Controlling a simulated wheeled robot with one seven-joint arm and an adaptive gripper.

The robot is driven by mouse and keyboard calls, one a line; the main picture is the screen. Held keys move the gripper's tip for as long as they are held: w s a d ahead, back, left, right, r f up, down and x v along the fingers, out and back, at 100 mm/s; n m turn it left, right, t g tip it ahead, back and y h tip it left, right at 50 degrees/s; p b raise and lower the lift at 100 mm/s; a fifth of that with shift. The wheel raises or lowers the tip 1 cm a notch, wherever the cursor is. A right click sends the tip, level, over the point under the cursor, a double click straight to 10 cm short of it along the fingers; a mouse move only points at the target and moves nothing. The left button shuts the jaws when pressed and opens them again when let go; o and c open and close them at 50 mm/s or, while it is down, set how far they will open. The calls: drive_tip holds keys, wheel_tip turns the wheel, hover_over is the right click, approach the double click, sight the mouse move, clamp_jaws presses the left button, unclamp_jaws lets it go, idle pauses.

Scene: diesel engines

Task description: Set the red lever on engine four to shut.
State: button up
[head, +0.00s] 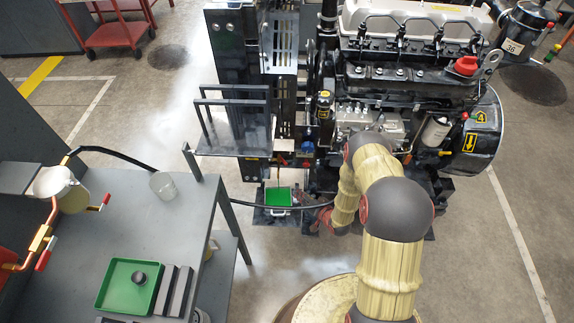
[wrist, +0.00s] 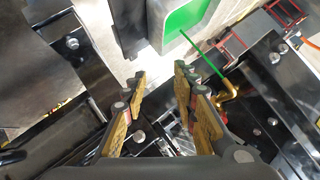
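The engine (head: 415,75), black with a pale cover, stands at the top centre-right in the head view. I see no number four on it. I cannot clearly make out its red lever in either view. In the wrist view, a brass fitting (wrist: 230,91) sits right of my fingers, with a thin green rod running up to the left from it. My gripper (wrist: 160,76) is open, its two fingers apart with nothing between them. It points at the area below a green-floored tray (wrist: 205,12).
A grey bench (head: 125,225) on the left carries a green tray (head: 118,300) and red-handled brass piping (head: 43,240). A black hose (head: 120,155) runs from the bench towards the engine. A small green-floored tray (head: 278,196) lies low before the engine.

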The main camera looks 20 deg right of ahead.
sight(282, 160)
wheel_tip(282, 160, up, 11)
drive_tip(key=w+a+m+t+y, duration=0.2)
drive_tip(key=w+t, duration=0.1)
drive_tip(key=t, duration=0.2)
drive_tip(key=shift+b+x, duration=1.35)
drive_tip(key=shift+x, duration=2.5)
drive_tip(key=shift+a, duration=0.1)
drive_tip(key=shift+c, duration=0.4)
clamp_jaws()
